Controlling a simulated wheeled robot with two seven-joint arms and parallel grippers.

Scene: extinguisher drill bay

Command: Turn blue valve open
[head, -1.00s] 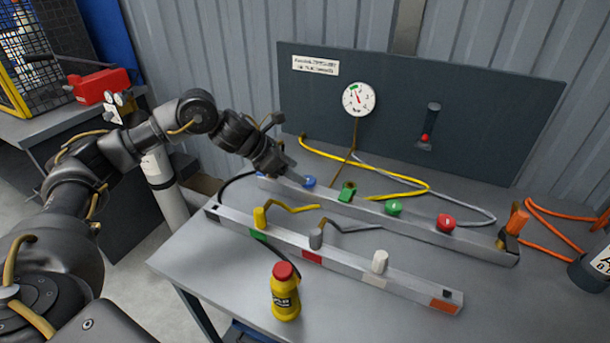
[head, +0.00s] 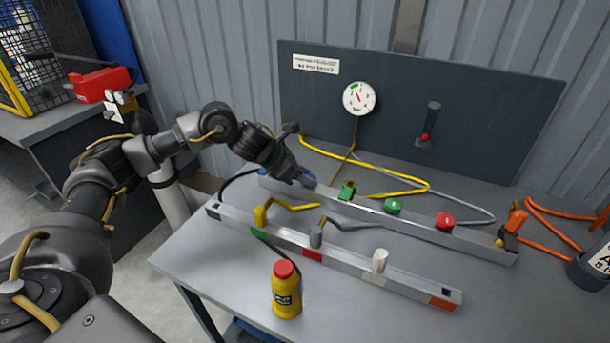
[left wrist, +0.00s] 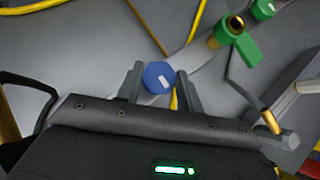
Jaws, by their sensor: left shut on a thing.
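The blue valve (head: 311,180) is a small round knob at the left end of the rear metal rail (head: 420,232) on the bench. In the left wrist view, its blue cap (left wrist: 159,77) with a pale mark sits between the two fingers. My left gripper (head: 303,179) is shut on the blue valve, coming from the left and partly covering it in the head view. In the left wrist view the gripper (left wrist: 160,73) has one finger on each side of the knob. My right gripper is in neither view.
A green valve (head: 348,190) stands just right of the blue one, then a green knob (head: 393,206) and a red knob (head: 445,221). A yellow bottle (head: 286,292) stands in front. A gauge (head: 359,98) hangs behind.

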